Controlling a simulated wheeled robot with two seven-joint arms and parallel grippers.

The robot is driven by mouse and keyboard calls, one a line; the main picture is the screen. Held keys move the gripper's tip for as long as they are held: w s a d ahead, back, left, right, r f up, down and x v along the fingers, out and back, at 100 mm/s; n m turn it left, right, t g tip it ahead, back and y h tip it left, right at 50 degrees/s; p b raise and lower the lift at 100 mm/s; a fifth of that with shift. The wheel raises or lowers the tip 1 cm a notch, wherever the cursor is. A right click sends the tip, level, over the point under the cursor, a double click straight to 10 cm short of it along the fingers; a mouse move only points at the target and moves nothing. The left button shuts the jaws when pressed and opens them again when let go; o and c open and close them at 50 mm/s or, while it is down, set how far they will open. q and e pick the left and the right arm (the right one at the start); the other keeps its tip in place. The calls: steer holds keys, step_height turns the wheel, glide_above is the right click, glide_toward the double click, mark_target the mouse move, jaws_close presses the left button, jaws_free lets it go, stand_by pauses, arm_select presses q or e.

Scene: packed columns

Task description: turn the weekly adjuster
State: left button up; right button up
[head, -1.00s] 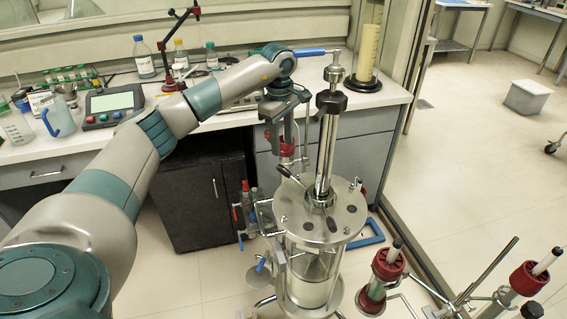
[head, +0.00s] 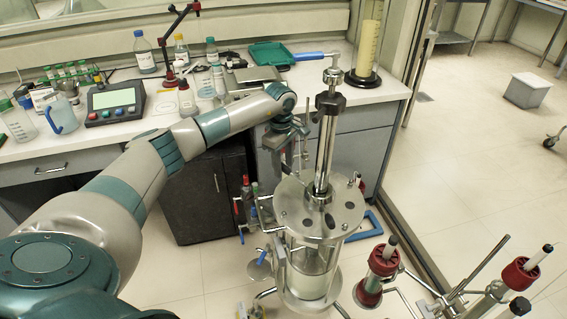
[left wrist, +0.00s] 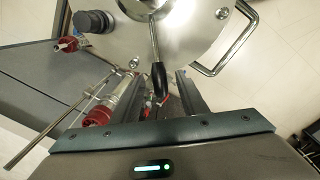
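The column (head: 312,265) stands upright at the middle of the head view, with a round metal lid (head: 335,213) and a tall steel shaft on top. I take the adjuster to be the thin lever with a black handle (left wrist: 158,76) on the lid; this is not certain. In the left wrist view the handle points down toward the gap between my left fingers. My left gripper (left wrist: 167,100) is open, with its fingers apart on either side of the handle's end; no contact is visible. In the head view the left gripper (head: 287,165) hangs just behind the lid's left edge. My right gripper is not in view.
Red-capped columns (head: 383,258) stand at the front right. A bench (head: 130,130) with bottles, a balance and a control box runs along the back. Open floor (head: 450,170) lies to the right.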

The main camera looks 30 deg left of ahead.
arm_select(q)
jaws_close()
steer(key=shift+s, duration=0.15)
steer(key=shift+s+d+n, duration=0.1)
steer(key=shift+s+n, duration=0.9)
steer(key=shift+s, duration=0.05)
steer(key=s+n, duration=0.1)
steer(key=s+d+n+b, duration=0.1)
steer(key=s+n, duration=0.1)
steer(key=shift+s, duration=0.25)
steer(key=shift+s+d+n+b, duration=0.25)
steer(key=shift+s+d+n, duration=0.25)
steer(key=shift+s+n, duration=0.25)
steer(key=shift+s+d+n+b, duration=0.25)
steer(key=shift+s+d+n, duration=0.2)
steer(key=shift+s+n, duration=0.25)
steer(key=shift+w, duration=0.1)
jaws_free()
